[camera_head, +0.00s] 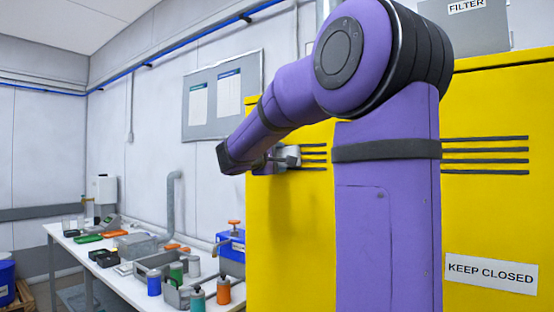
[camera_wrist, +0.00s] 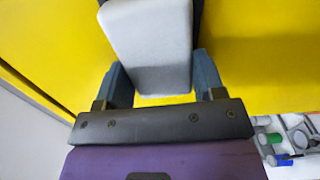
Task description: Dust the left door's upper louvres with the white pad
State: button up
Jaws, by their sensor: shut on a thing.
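My gripper (camera_wrist: 162,90) is shut on the white pad (camera_wrist: 150,45), which sits between its two fingers in the wrist view. Behind the pad is the yellow cabinet face. In the head view my gripper (camera_head: 280,158) is at the left door (camera_head: 285,225), at the left end of its upper louvres (camera_head: 315,153), a set of dark horizontal slots. The pad is hard to make out there, and I cannot tell whether it touches the door. My arm hides the middle of the cabinet and part of the louvres.
The right door has matching louvres (camera_head: 485,155) and a KEEP CLOSED sign (camera_head: 490,273). A grey FILTER box (camera_head: 470,28) stands on top. A white bench (camera_head: 125,275) with bins, bottles and tools runs along the wall at left. A noticeboard (camera_head: 222,95) hangs behind.

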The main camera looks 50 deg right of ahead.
jog(key=shift+s, duration=0.15)
jog(key=s, duration=0.3)
jog(key=shift+s+d, duration=0.2)
jog(key=shift+s, duration=0.15)
jog(key=shift+w, duration=0.1)
jog(key=w, duration=0.3)
jog(key=shift+w, duration=0.35)
jog(key=shift+a, duration=0.15)
jog(key=shift+s+a, duration=0.2)
jog(key=shift+a, duration=2.65)
